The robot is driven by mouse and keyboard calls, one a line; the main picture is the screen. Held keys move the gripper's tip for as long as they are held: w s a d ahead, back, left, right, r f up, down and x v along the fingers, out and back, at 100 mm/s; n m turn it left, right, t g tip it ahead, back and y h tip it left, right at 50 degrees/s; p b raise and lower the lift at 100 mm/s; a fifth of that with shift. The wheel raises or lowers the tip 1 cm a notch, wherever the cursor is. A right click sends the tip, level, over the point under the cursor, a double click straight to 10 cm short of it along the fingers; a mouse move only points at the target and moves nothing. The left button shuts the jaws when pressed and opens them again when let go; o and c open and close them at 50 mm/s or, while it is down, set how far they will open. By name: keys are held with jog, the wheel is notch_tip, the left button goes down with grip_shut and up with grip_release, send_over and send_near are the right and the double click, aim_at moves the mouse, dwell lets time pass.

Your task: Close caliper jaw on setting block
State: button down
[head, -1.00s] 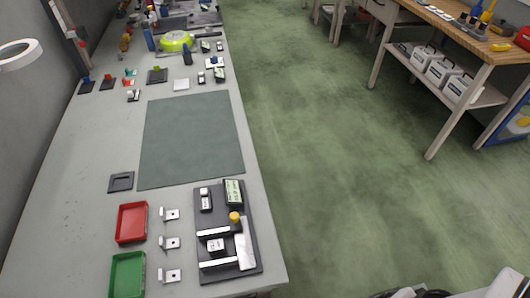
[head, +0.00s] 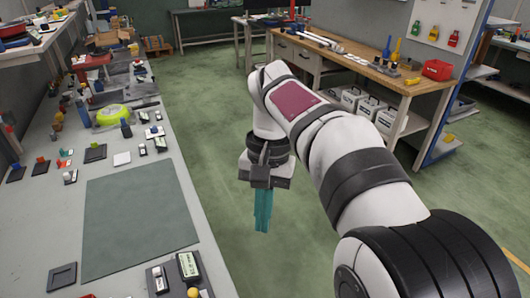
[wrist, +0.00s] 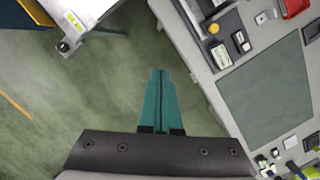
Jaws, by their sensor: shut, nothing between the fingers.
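The dark fixture board (wrist: 231,22) with the caliper parts lies at the top of the wrist view; only part of it shows. It carries a yellow knob (wrist: 214,28) and two small labelled blocks, one (wrist: 222,56) larger than the other (wrist: 240,40). In the head view the yellow knob (head: 193,293) and the larger block (head: 188,265) show at the bottom edge. The caliper jaw and setting block cannot be made out now. My gripper (head: 262,230), with teal fingers, points down over the floor, right of the bench and apart from the board. Its fingers (wrist: 161,72) are together and empty.
A grey-green mat (head: 138,222) covers the middle of the bench and is bare. A small black square tray (head: 62,277) lies left of it. Small parts and a green-yellow round item (head: 112,115) stand farther back. A wooden workbench (head: 350,65) stands across the floor.

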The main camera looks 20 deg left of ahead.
jog(key=s+a+f+n, duration=0.1)
jog(key=a+f+n, duration=0.3)
jog(key=a, duration=1.1)
jog(key=shift+m+h, duration=0.4)
jog(key=shift+m, duration=0.3)
jog(key=x, duration=1.1)
jog(key=s, duration=0.1)
jog(key=s+d, duration=0.1)
jog(key=shift+s+f, duration=0.25)
jog(key=shift+s+d+f, duration=0.15)
jog(key=shift+s, duration=0.5)
